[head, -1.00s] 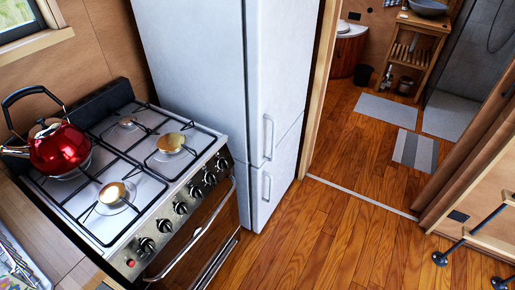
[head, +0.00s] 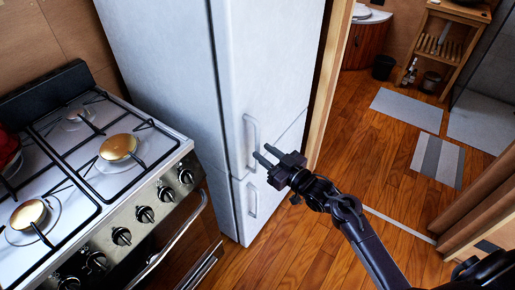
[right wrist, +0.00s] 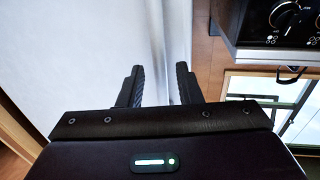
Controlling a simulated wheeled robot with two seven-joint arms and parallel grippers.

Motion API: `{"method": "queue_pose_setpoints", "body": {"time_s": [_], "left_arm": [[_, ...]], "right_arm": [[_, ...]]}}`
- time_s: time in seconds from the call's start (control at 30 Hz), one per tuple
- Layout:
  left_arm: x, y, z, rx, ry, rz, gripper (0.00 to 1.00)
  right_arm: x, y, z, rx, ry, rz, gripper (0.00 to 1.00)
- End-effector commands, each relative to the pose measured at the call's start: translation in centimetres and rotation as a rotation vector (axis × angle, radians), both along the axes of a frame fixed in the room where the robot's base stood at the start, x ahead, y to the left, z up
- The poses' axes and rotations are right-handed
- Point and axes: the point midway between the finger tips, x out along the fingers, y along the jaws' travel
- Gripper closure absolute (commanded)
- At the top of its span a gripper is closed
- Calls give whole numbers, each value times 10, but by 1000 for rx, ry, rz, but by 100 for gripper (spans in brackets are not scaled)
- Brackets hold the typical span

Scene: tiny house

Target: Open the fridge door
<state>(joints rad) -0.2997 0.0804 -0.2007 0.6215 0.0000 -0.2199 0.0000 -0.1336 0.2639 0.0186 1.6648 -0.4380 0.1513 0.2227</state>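The white fridge (head: 270,70) stands with both its doors shut. Its upper door has a vertical bar handle (head: 252,140) near the seam, and the lower door has a shorter handle (head: 253,199). My right gripper (head: 262,153) is open, with its fingertips near the lower end of the upper handle. In the right wrist view the two fingers (right wrist: 158,85) are apart, before the fridge's pale surface (right wrist: 75,60). A bright vertical strip shows between them; I cannot tell whether it is the handle or whether anything touches. My left gripper is not in view.
A gas stove (head: 90,175) stands close on the left of the fridge, its oven rail (head: 170,243) sticking out. A wooden door frame (head: 330,85) is to the right. The wooden floor (head: 375,150) beyond is open, with grey mats.

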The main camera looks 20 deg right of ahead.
Motion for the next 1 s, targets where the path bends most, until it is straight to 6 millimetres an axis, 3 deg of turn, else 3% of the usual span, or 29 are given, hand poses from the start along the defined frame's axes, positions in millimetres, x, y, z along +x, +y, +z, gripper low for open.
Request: {"method": "queue_pose_setpoints", "body": {"time_s": [0.2,0.57,0.83,1.0], "left_arm": [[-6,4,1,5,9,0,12],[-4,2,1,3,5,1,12],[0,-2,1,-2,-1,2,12],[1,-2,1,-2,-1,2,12]], "right_arm": [[27,13,0,0,-1,-1,68],[33,17,-1,-2,1,-1,68],[32,16,-1,-2,1,-1,100],[32,16,-1,-2,1,-1,100]]}}
